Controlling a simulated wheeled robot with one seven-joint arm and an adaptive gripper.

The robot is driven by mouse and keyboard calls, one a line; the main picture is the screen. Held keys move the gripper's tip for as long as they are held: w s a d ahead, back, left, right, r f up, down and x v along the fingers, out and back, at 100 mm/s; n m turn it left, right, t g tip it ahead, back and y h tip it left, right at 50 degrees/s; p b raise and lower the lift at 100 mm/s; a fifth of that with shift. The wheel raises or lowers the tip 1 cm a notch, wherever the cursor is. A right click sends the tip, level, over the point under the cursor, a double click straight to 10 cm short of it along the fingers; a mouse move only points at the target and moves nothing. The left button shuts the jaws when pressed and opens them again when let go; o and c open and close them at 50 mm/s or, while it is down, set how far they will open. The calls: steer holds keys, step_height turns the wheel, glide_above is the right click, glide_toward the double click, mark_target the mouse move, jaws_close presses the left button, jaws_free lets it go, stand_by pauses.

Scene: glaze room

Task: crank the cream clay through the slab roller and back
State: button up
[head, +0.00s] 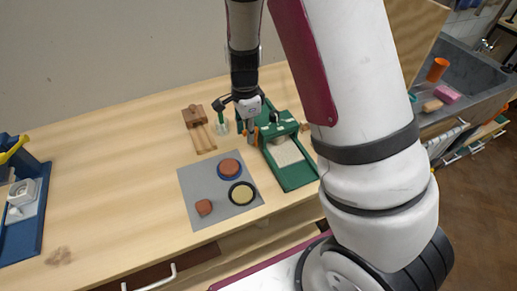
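The green slab roller (296,175) stands at the back right of the wooden table, its long bed running toward the front edge. A pale, flat area (286,152) lies on its bed; I cannot tell whether it is clay or cloth. A round cream piece (242,194), which looks like clay, lies in a black-rimmed round holder on the grey mat, apart from the roller. My gripper (247,118) points down at the roller's left back side, by its upright frame. Its fingertips and any hold on a crank are too small and partly hidden to make out.
The grey mat (190,184) also holds a reddish round piece (229,167) on blue and a small reddish lump (204,207). A wooden tool (199,130) lies behind it. A sink (462,75) is at right.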

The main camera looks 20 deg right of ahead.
steer(key=shift+w, duration=0.1)
steer(key=shift+w+b, duration=0.6)
steer(key=shift+w, duration=0.8)
steer(key=shift+w+f+b, duration=0.25)
steer(key=shift+w+b, duration=0.15)
steer(key=shift+w, duration=0.3)
steer(key=shift+w+f+b, duration=0.25)
steer(key=shift+w+b, duration=0.15)
steer(key=shift+w, duration=0.25)
